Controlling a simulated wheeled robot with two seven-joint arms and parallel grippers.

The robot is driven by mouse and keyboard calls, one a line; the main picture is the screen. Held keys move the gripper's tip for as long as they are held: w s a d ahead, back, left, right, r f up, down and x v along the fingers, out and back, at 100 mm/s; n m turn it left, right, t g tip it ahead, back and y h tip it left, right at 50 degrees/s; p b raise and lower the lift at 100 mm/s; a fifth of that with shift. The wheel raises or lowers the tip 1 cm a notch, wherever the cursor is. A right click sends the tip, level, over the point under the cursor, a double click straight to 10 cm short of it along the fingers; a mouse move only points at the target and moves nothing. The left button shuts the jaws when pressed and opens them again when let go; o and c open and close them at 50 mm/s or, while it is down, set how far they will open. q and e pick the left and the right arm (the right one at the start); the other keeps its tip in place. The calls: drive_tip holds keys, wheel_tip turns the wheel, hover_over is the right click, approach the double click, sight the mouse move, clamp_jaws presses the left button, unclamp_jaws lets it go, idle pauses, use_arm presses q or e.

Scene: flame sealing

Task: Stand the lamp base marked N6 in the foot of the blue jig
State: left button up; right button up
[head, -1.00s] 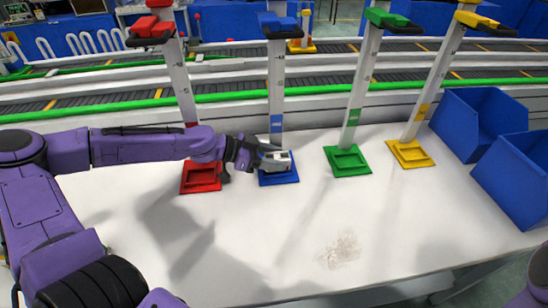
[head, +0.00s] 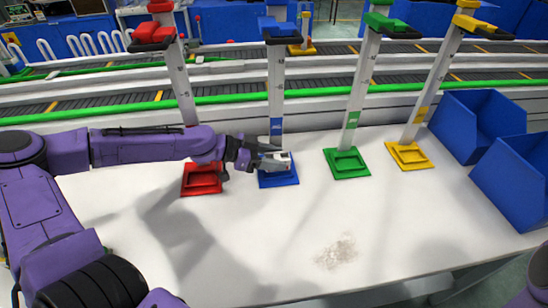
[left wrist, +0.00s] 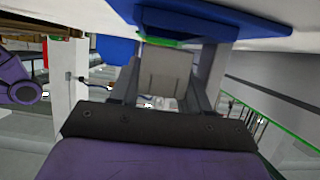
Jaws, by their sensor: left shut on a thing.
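The blue jig has a square blue foot (head: 279,180) on the table, with a white post (head: 276,95) rising behind it to a blue head (head: 276,25). My left gripper (head: 277,161) is low over this foot, just in front of the post. It is shut on a small piece that its fingers mostly hide, taken to be the lamp base. No N6 mark is readable. In the left wrist view a pale grey block (left wrist: 165,75) shows between the fingers, with the blue foot (left wrist: 205,22) close by. I cannot tell whether the piece touches the foot. My right gripper is out of view.
A red jig foot (head: 202,179) lies close under my left forearm. Green (head: 347,163) and yellow (head: 409,155) jigs stand to the right, then two blue bins (head: 515,180). A pale speckled patch (head: 336,251) lies on the front table. A conveyor (head: 230,80) runs behind.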

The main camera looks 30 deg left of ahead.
use_arm(q)
drive_tip(key=shift+f+b, duration=0.6)
drive_tip(key=shift+b, duration=0.05)
idle(3.4)
drive_tip(key=o, duration=1.1)
drive_tip(key=shift+s, duration=0.1)
drive_tip(key=shift+r, duration=0.1)
wheel_tip(320, 180, up, 4)
drive_tip(key=p, duration=0.4)
drive_tip(key=shift+r, duration=0.1)
drive_tip(key=s+d+r+p, duration=0.2)
drive_tip(key=s+r+p, duration=0.1)
drive_tip(key=p, duration=0.4)
drive_tip(key=s+d+r+p, duration=0.2)
drive_tip(key=s+r+p, duration=0.1)
drive_tip(key=s+p, duration=0.2)
drive_tip(key=s+d+r+p, duration=0.2)
drive_tip(key=s+p, duration=0.2)
drive_tip(key=p, duration=0.5)
drive_tip(key=shift+s+d+r, duration=0.25)
drive_tip(key=shift+s+r, duration=0.05)
drive_tip(key=shift+r, duration=0.1)
